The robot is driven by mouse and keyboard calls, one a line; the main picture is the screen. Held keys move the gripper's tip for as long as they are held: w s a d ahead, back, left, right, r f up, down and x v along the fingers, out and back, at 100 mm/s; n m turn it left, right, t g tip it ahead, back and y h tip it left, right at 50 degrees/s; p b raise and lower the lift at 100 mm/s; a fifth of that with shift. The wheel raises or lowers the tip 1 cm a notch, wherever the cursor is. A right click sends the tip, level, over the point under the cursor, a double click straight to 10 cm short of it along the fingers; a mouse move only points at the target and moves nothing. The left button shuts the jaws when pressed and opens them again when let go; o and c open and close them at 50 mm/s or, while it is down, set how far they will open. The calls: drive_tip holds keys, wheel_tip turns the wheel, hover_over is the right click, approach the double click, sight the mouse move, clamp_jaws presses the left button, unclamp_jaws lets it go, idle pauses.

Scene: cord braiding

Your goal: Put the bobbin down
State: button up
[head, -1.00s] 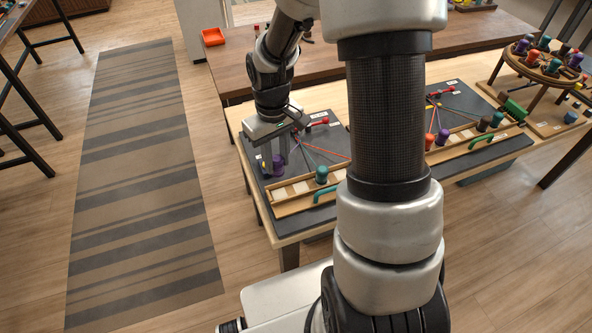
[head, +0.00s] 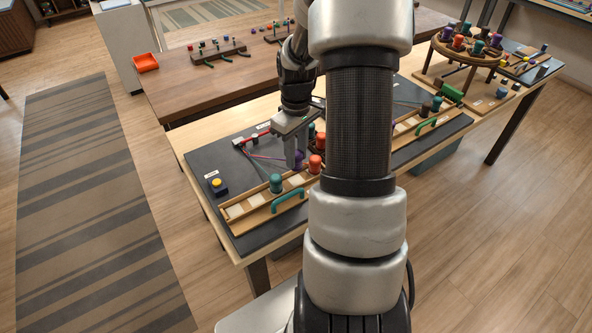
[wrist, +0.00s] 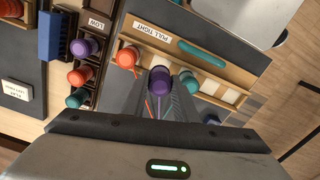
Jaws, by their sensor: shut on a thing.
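My gripper (head: 296,160) is shut on a purple bobbin (wrist: 160,80). Both fingers stand either side of it in the wrist view. In the head view the purple bobbin (head: 297,156) is partly hidden by the fingers, near the back edge of the wooden tray (head: 252,209). A teal bobbin (head: 276,183) stands in the tray to its left and an orange bobbin (head: 316,164) to its right. Cords run from the bobbin area over the dark board (head: 230,160). I cannot tell whether the held bobbin touches the board or tray.
A teal handle (head: 289,201) runs along the tray's front. A yellow button (head: 218,184) sits on the board's left. In the wrist view, a rack labelled LOW (wrist: 96,22) holds several bobbins beside a blue block (wrist: 52,35). My arm hides the board's right part.

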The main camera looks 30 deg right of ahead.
drive_tip(key=shift+f, duration=2.4)
drive_tip(key=shift+f+b, duration=0.4)
drive_tip(key=shift+b, duration=0.1)
drive_tip(key=o, duration=1.1)
drive_tip(key=shift+c, duration=0.2)
drive_tip(key=shift+r, duration=0.15)
wheel_tip(320, 180, up, 13)
drive_tip(key=shift+f+p, duration=0.2)
drive_tip(key=shift+p, duration=0.75)
